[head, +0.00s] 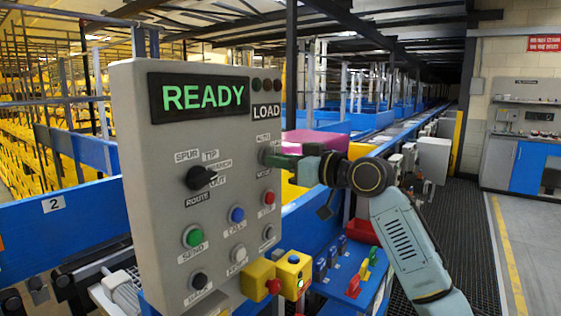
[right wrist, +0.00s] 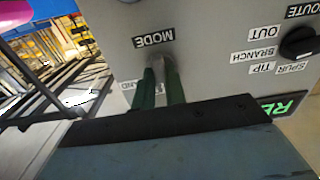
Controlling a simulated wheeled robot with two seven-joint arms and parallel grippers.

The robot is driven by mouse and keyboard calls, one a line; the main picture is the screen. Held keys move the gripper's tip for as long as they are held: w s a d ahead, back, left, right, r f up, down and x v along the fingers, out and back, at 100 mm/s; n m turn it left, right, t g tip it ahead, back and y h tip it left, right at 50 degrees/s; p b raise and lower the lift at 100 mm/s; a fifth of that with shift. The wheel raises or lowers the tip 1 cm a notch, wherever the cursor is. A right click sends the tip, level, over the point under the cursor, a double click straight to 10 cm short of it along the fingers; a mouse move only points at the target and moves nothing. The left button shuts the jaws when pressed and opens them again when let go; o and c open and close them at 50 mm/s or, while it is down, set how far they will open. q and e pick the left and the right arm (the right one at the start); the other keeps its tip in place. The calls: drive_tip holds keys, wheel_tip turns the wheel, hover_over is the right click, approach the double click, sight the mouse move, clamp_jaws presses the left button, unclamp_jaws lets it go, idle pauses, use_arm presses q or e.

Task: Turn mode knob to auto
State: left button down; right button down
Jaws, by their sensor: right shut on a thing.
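The grey control panel (head: 135,150) faces me and its screen (head: 198,97) reads READY. The mode knob (right wrist: 161,72) is at the panel's right side, grey, above-right of the route knob (head: 200,178). My right gripper (head: 272,158) reaches it from the right. In the right wrist view its green fingers (right wrist: 162,88) are shut around the knob, one on each side. The MODE label (right wrist: 153,38) is readable there, upside down; another label is partly covered by a finger. The fingers hide most of the knob, so I cannot tell which way it points. My left gripper is out of view.
The panel also carries several push buttons, such as a green one (head: 193,237) and a blue one (head: 237,215). A blue conveyor (head: 345,125) runs behind. The right aisle (head: 520,230) is clear.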

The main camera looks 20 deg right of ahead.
drive_tip(key=c, duration=1.4)
unclamp_jaws()
drive_tip(key=shift+c, duration=0.2)
drive_tip(key=shift+s, duration=0.1)
drive_tip(key=b+v, duration=0.2)
drive_tip(key=v, duration=1.1)
drive_tip(key=shift+d, duration=0.1)
